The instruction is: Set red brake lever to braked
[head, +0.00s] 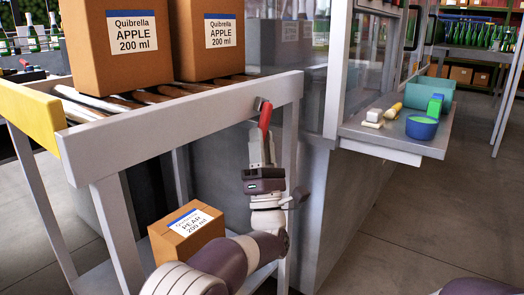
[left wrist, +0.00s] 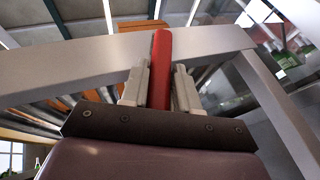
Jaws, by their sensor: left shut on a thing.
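The red brake lever (head: 265,116) is mounted on a dark pivot on the side rail of the roller table, near the rail's right end. The lower part of the lever is hidden by the fingers and wrist. My right gripper is not in view.
Brown Quibrella APPLE boxes (head: 130,62) stand on the roller table (head: 180,130). A smaller PEAR box (head: 187,232) sits on the shelf below, close to my left arm. Floor at right is clear.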

